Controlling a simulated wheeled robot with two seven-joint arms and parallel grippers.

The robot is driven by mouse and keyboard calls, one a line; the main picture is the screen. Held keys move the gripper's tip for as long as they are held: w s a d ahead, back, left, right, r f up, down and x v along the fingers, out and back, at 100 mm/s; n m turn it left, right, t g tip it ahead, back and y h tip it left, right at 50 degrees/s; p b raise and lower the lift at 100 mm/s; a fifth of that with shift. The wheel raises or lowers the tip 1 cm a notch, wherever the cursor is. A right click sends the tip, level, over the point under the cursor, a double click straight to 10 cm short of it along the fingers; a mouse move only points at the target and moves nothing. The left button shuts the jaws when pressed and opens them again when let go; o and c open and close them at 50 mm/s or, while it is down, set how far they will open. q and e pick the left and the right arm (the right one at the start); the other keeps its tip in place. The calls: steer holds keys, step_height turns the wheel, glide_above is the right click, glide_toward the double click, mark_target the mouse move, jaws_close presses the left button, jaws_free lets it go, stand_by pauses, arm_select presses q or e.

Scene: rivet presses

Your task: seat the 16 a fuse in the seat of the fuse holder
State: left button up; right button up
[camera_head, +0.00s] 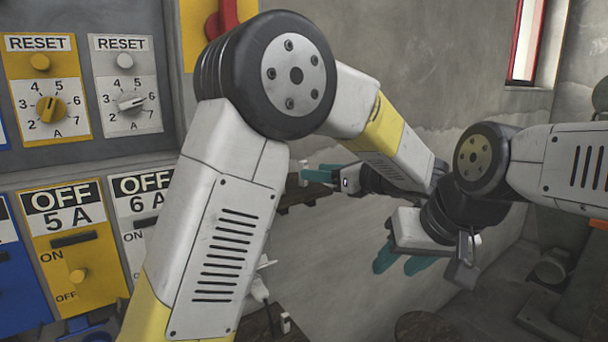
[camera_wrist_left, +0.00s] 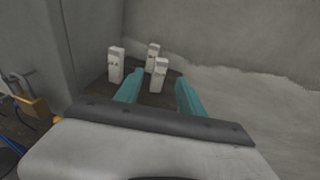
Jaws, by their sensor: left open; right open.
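In the left wrist view, three white upright fuse-like blocks stand on a dark brown surface (camera_wrist_left: 150,97): one at the left (camera_wrist_left: 115,66), one at the back (camera_wrist_left: 152,56) and a nearer one (camera_wrist_left: 160,74). Their markings are too small to read, so I cannot tell which is the 16 A fuse. My left gripper (camera_wrist_left: 158,88) is open, its teal fingers pointing at the nearer block, which shows in the gap between them. In the head view, my left gripper (camera_head: 320,174) is beside a white block (camera_head: 303,173). My right gripper (camera_head: 398,262) is open and empty. I cannot make out the fuse holder.
A panel with RESET dials (camera_head: 50,106) and OFF switches (camera_head: 75,240) stands at the left. A concrete wall (camera_head: 455,85) stands behind. My left arm hides much of the middle.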

arm_select(q)
steer(key=x, duration=0.4)
steer(key=shift+s+f, duration=0.1)
jaws_close()
